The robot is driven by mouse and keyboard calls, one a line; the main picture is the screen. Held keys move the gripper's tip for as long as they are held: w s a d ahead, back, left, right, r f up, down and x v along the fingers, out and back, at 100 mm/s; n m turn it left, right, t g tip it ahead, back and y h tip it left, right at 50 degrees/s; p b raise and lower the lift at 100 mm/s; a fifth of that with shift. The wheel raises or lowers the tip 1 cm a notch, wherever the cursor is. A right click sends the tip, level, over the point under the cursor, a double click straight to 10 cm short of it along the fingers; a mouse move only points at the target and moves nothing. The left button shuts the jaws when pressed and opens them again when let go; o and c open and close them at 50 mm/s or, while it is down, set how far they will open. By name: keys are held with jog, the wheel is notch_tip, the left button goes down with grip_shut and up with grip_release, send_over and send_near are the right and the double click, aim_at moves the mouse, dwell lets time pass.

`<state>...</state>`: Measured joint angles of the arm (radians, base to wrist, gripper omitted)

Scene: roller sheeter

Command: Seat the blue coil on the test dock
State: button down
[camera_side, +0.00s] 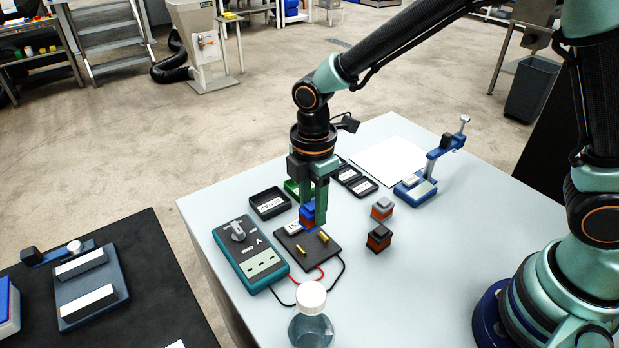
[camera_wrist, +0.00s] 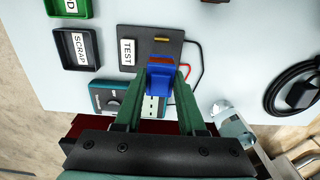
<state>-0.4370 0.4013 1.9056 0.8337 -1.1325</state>
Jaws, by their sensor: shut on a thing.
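The blue coil (camera_side: 307,211) has a blue upper part and an orange-red part below. My gripper (camera_side: 314,216) points down and is shut on it; in the wrist view the coil (camera_wrist: 161,76) sits between the two green fingers. The test dock (camera_side: 292,236) is a dark plate with two brass contacts and a white label. In the wrist view the dock (camera_wrist: 141,33) shows its TEST label and one brass contact; the coil and fingers overlap its near edge. In the side view the coil appears at the dock's back edge. Its height above the plate is unclear.
A teal meter (camera_side: 250,254) with red and black leads lies left of the dock. A grey-topped coil (camera_side: 382,208) and a black coil (camera_side: 379,238) stand to the right. The SCRAP tray (camera_side: 256,208) and green tray (camera_side: 290,185) lie behind. A bottle (camera_side: 312,325) stands in front.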

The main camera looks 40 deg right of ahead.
jog(key=shift+f, duration=2.15)
jog(key=shift+f, duration=1.05)
dwell(0.5)
jog(key=shift+c, duration=2.1)
grip_release()
jog(key=shift+o, duration=0.3)
jog(key=o, duration=0.3)
jog(key=shift+o, duration=0.2)
jog(key=shift+r, duration=0.1)
jog(key=shift+r, duration=3.4)
